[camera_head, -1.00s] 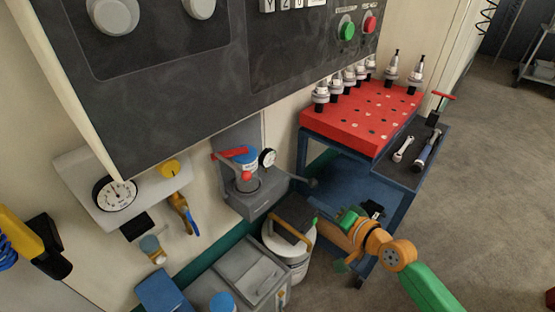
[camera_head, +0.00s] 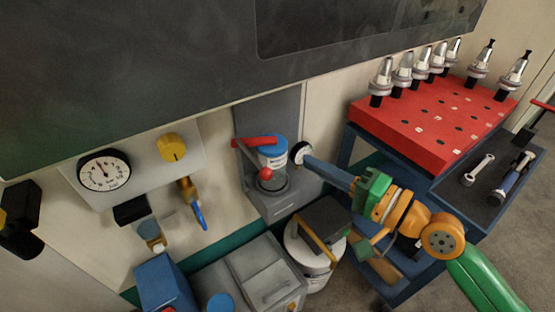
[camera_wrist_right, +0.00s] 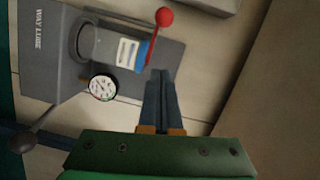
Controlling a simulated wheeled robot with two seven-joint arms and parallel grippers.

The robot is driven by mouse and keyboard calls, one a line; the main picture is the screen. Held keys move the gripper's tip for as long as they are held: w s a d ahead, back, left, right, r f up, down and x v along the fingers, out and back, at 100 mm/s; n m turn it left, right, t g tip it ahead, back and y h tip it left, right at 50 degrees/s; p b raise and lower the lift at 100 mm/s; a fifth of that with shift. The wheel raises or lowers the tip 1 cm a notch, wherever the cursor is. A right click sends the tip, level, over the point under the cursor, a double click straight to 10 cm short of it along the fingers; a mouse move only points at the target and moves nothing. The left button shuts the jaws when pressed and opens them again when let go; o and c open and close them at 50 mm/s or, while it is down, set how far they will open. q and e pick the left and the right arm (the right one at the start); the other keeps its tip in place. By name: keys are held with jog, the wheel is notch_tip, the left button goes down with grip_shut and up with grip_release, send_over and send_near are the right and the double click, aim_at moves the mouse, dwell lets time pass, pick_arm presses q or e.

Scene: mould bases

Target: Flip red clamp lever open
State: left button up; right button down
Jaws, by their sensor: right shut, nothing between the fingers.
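The red clamp lever (camera_head: 257,142) sits on a grey wall unit, beside a blue-capped cup (camera_head: 272,152), with a red ball knob (camera_head: 265,174) below it. In the right wrist view the red lever (camera_wrist_right: 156,40) runs past the blue cap to its ball (camera_wrist_right: 165,17). My right gripper (camera_head: 309,160) comes in from the right, its dark fingers together and empty. In the head view its tips overlap the area by a small dial gauge (camera_head: 300,153). In the wrist view the fingertips (camera_wrist_right: 160,72) point at the lever's lower end; I cannot tell whether they touch.
A large dial gauge (camera_head: 104,171) and yellow knob (camera_head: 171,147) are on a panel at left. A dark console overhangs above. A red block (camera_head: 435,120) with tool holders stands on the blue cart at right. A white bucket (camera_head: 308,258) stands below.

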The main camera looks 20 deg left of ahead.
jog(key=a+f+p, duration=0.1)
jog(key=a+p, duration=0.2)
jog(key=a, duration=0.4)
jog(key=shift+s+a, duration=0.2)
jog(key=shift+s, duration=0.2)
